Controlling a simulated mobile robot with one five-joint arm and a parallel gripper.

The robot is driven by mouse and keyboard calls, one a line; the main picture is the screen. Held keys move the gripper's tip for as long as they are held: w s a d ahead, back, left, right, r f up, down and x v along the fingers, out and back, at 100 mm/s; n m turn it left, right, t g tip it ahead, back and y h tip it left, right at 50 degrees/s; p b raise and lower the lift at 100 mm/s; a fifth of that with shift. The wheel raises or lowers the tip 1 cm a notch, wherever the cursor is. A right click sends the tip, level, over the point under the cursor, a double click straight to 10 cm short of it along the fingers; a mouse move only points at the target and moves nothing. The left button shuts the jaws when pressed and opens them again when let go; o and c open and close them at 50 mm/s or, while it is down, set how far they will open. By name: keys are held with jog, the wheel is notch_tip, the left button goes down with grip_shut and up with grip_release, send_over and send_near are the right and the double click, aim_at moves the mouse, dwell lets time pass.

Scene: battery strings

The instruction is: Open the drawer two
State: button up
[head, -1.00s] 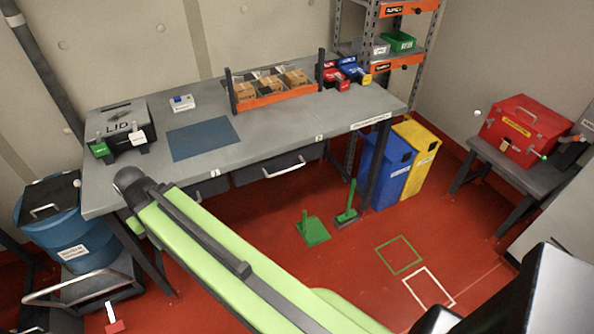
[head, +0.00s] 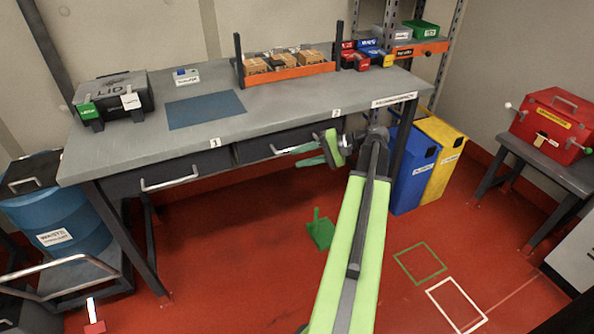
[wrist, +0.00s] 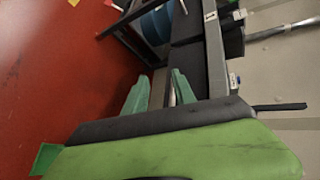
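Drawer two (head: 252,149) is the right dark drawer under the bench, below the label "2" (head: 336,113). Its front looks closed, and its pale bar handle (head: 284,150) shows at the left of my gripper. My gripper (head: 308,154) is in front of the handle's right part, with its green fingers apart. In the wrist view, the two fingers (wrist: 159,88) are spread, with a pale strip between them that may be the handle. I cannot tell whether they touch it. The handle's right end is hidden by my gripper.
Drawer one (head: 128,183), with its own handle (head: 170,180), is at the left. The blue bin (head: 412,175) and yellow bin (head: 440,150) stand right of the bench. A green dustpan (head: 320,232) is on the floor below. The red floor in front is mostly clear.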

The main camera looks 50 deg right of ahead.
jog(key=s+d+r+m+t+h+b, duration=0.1)
jog(key=s+d+m+t+h+b, duration=0.2)
jog(key=s+d, duration=0.8)
jog(key=shift+n+t+y, duration=0.3)
jog(key=shift+t+y, duration=0.3)
jog(key=shift+y, duration=0.1)
jog(key=b+x, duration=0.1)
jog(key=x, duration=0.8)
jog(key=b+x, duration=0.1)
jog(key=x, duration=0.7)
jog(key=shift+w+a+r, duration=0.1)
jog(key=shift+w+r, duration=0.05)
jog(key=shift+w, duration=0.25)
grip_shut()
